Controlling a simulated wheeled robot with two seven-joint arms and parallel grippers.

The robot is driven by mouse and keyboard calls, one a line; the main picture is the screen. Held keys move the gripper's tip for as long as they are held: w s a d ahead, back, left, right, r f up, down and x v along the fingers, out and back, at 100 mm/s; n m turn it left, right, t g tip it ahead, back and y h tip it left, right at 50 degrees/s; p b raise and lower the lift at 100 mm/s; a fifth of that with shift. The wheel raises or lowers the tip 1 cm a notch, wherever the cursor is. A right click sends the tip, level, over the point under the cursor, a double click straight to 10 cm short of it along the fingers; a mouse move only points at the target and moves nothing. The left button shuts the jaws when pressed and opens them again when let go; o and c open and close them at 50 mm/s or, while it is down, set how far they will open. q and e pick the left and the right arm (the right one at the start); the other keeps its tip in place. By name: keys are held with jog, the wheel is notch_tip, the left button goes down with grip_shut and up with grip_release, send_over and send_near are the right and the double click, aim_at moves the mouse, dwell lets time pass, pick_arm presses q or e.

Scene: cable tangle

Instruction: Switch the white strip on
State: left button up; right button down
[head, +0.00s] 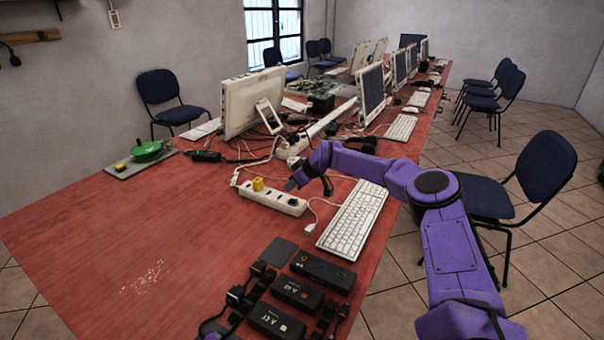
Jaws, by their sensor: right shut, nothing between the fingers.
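The white strip (282,202) lies on the red table, left of the keyboard. A yellow plug (257,184) sits in it near its left end, and dark sockets show along its top. My right gripper (291,185) is shut and empty, with its dark tip just above and behind the strip's right end. I cannot tell whether the tip touches the strip. The switch and any lamp on the strip are too small to make out.
Black boxes (298,293) and cables lie in front. Monitors (253,103) and tangled cables stand behind.

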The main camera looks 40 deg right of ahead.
jog(key=w+r+b+v, duration=0.1)
jog(key=v, duration=0.9)
jog(key=shift+s+r, duration=0.15)
jog(key=shift+s, duration=0.05)
